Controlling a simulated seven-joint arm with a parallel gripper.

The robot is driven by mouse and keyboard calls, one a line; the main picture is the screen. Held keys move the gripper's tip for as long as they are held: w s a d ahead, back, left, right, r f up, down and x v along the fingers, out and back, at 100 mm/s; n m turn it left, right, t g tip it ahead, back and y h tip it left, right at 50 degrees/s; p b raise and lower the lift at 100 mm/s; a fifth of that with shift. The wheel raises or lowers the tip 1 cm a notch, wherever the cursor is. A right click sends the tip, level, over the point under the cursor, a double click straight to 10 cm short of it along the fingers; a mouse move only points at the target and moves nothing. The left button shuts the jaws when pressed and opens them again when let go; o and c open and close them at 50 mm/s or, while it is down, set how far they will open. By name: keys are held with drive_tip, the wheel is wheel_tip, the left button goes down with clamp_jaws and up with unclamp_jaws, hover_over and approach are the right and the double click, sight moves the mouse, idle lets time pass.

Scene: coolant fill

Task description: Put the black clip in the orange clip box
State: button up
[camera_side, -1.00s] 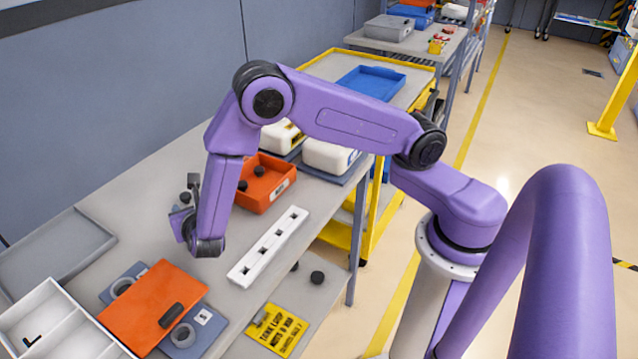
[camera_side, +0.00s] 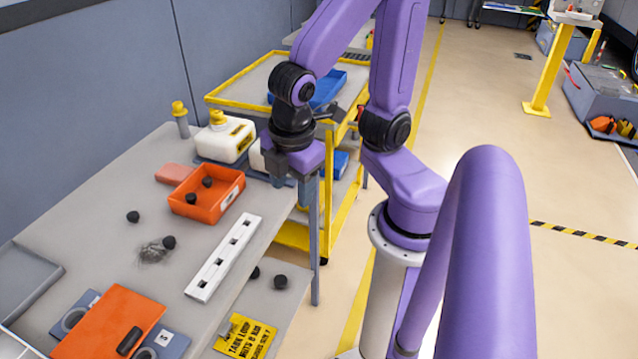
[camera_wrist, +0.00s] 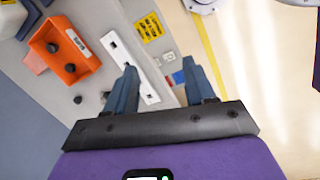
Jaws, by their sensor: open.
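An open orange box (camera_side: 228,200) with a white label stands on the grey bench, with two round black pieces (camera_side: 207,182) inside. Another round black piece (camera_side: 133,217) lies to its left on the bench, and one (camera_side: 169,242) lies in front of it. I cannot tell which, if any, is the black clip. In the wrist view the orange box (camera_wrist: 88,58) is at upper left. My gripper (camera_wrist: 160,75) is open and empty, its fingers wide apart above the bench edge and white slotted strip. In the side view my gripper is right of the box, fingertips unclear.
The white slotted strip (camera_side: 222,262) lies along the bench's front edge. A flat orange case (camera_side: 100,325) with a black handle lies at lower left. A white jug (camera_side: 222,140) with a yellow cap stands behind the box. More black pieces (camera_side: 280,282) lie on the lower shelf.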

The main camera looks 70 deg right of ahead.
drive_tip(key=shift+o, duration=0.6)
drive_tip(key=s, duration=0.1)
drive_tip(key=s+m+y, duration=0.1)
drive_tip(key=s, duration=0.1)
drive_tip(key=s+g+y, duration=0.1)
drive_tip(key=shift+s+d+r+m, duration=0.25)
drive_tip(key=shift+s+r+m, duration=0.05)
drive_tip(key=shift+s+r, duration=0.1)
